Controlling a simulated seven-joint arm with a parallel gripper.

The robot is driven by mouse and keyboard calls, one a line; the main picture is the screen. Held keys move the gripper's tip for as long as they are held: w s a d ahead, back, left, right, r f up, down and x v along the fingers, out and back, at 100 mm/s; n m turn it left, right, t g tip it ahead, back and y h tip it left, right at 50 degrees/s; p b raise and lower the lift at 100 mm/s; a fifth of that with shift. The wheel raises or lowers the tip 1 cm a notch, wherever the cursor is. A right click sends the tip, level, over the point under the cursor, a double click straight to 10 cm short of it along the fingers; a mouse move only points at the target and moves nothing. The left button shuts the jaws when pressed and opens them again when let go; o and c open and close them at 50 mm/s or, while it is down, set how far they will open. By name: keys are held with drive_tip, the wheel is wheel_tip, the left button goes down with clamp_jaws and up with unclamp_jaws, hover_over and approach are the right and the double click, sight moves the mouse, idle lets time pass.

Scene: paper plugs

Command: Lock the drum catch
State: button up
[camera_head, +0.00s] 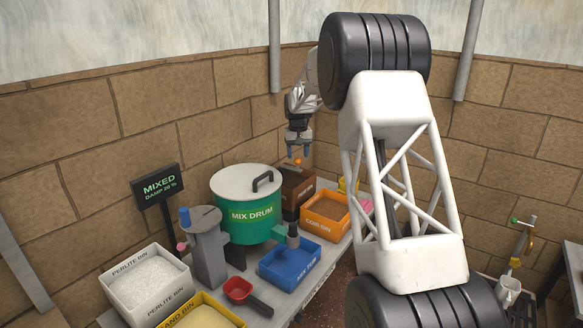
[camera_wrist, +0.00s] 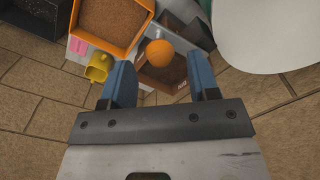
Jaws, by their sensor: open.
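The green mix drum (camera_head: 250,212) stands on the bench with its pale lid (camera_head: 246,181) on top and a dark handle on the lid. In the wrist view the pale lid (camera_wrist: 268,35) fills the upper right corner. An orange ball-shaped knob (camera_head: 298,161) shows just right of the drum; in the wrist view the orange knob (camera_wrist: 160,53) lies beyond and between the blue fingertips. I cannot tell if it belongs to the drum catch. My gripper (camera_head: 299,151) is open and empty above the knob, apart from it. Its fingers (camera_wrist: 122,84) point down. The catch's locked state is unclear.
A brown box (camera_head: 297,186) sits under my gripper, with the orange coir bin (camera_head: 325,225) to its right. A blue mix tub (camera_head: 290,279), a red scoop (camera_head: 238,289) and a grey stand (camera_head: 207,262) are in front. Stone wall rises behind.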

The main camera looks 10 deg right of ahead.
sight(298, 159)
drive_tip(key=shift+f, duration=1.6)
drive_tip(key=c, duration=0.6)
drive_tip(key=shift+o, duration=0.2)
